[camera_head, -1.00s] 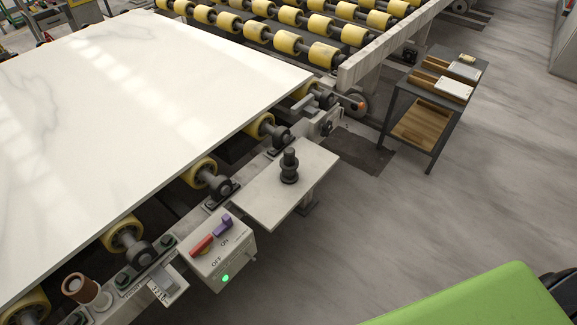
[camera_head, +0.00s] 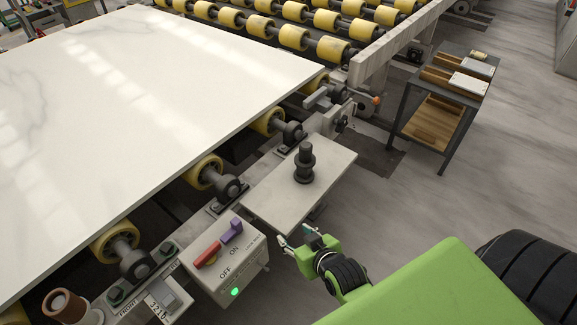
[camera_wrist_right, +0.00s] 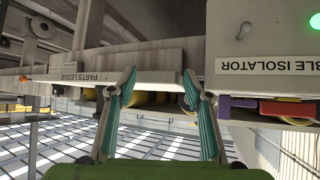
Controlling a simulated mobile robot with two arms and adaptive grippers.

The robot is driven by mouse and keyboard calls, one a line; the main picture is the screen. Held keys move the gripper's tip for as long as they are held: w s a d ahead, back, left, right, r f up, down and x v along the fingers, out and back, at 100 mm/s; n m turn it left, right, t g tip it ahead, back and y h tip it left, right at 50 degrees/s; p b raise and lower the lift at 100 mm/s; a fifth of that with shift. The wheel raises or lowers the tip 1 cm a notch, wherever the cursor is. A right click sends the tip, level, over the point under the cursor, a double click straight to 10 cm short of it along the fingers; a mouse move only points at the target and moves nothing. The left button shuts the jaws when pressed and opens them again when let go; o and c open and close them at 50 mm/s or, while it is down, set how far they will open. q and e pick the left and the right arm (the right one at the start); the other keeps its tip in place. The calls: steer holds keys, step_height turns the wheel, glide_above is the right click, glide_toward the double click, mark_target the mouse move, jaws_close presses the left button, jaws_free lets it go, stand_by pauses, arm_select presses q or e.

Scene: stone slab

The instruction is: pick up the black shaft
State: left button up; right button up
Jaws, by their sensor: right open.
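The black shaft (camera_head: 304,165) stands upright on the small grey ledge (camera_head: 330,168) at the side of the roller line. It is stepped, with a wide collar low down and a narrower top. My right gripper (camera_head: 293,236) is in the head view, in front of and below the ledge, apart from the shaft. In the right wrist view the right gripper (camera_wrist_right: 160,84) has its fingers spread, with nothing between them. That view is upside down and shows the ledge's labelled front edge (camera_wrist_right: 82,77); the shaft does not show there. My left gripper is not in view.
A control box (camera_head: 225,260) with red and purple switches and a green light stands left of my right gripper. A large pale slab (camera_head: 150,90) lies on yellow rollers behind. A small cart (camera_head: 440,110) stands at the back right. The floor right of the ledge is clear.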

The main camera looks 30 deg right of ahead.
mark_target(307, 153)
steer(key=w+d+r+t, duration=0.1)
steer(key=r, duration=0.1)
steer(key=w+d+r+t+h, duration=0.1)
steer(key=r, duration=0.1)
steer(key=w+d+r+m+t, duration=0.1)
steer(key=w+r, duration=0.1)
steer(key=shift+w+d+h, duration=0.1)
steer(key=shift+d+h, duration=0.2)
steer(key=shift+h, duration=0.1)
steer(key=d+r+m+t+h, duration=0.2)
steer(key=d+r+t+h, duration=0.15)
steer(key=d+r, duration=0.25)
steer(key=x, duration=0.8)
steer(key=shift+w+f, duration=0.1)
steer(key=shift+w, duration=0.35)
steer(key=shift+a+x, duration=0.1)
steer(key=shift+x, duration=1.25)
steer(key=shift+a+x, duration=0.15)
steer(key=shift+x, duration=1.2)
steer(key=shift+r, duration=0.2)
jaws_close()
